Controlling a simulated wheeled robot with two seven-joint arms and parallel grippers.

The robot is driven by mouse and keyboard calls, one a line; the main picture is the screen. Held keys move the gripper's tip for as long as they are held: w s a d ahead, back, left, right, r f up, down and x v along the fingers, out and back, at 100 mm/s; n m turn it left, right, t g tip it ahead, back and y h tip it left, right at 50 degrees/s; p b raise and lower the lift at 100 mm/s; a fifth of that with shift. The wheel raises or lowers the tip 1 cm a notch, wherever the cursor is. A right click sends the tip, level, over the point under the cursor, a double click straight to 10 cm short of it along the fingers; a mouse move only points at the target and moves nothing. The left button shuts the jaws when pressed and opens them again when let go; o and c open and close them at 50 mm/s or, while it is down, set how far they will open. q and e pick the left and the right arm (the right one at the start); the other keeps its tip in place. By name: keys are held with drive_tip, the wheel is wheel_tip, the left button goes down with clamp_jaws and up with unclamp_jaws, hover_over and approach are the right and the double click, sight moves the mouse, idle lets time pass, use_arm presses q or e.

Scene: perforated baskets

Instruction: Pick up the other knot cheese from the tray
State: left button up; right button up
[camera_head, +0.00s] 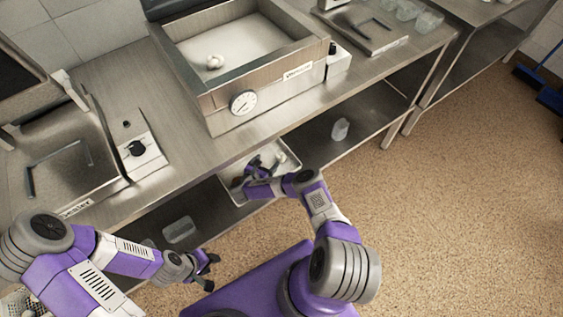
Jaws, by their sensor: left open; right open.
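A light tray (292,153) sits on the lower shelf under the counter. A small pale item, possibly a knot cheese (281,157), shows in it beside my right gripper, but it is too small to be sure. My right gripper (245,173) is open over the tray, and the arm covers part of the tray. Whether it touches anything there, I cannot tell. A white knot cheese (214,62) lies in the square metal basin (262,85) on the counter. My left gripper (211,272) is open and empty, low in front of the shelf, away from the tray.
The steel counter (185,120) stands above the tray, with its front edge close to my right arm. Clear containers stand on the lower shelf, one at left (179,230) and one at right (340,130).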

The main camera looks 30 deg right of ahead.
sight(279, 158)
drive_tip(key=shift+s+d+f+m+g+h+b, duration=0.15)
drive_tip(key=shift+s+d+f+m+g+h, duration=0.15)
drive_tip(key=shift+d+f+m, duration=0.2)
drive_tip(key=shift+s+d+f+m+g+h+b, duration=0.2)
drive_tip(key=shift+s+d+f+m, duration=0.2)
drive_tip(key=shift+d, duration=0.2)
drive_tip(key=b+x, duration=0.1)
drive_tip(key=x, duration=0.2)
drive_tip(key=b+x, duration=0.2)
drive_tip(key=x, duration=0.1)
drive_tip(key=shift+f, duration=0.3)
drive_tip(key=shift+w+d, duration=0.2)
drive_tip(key=shift+d, duration=0.05)
drive_tip(key=shift+c, duration=0.3)
drive_tip(key=c, duration=1)
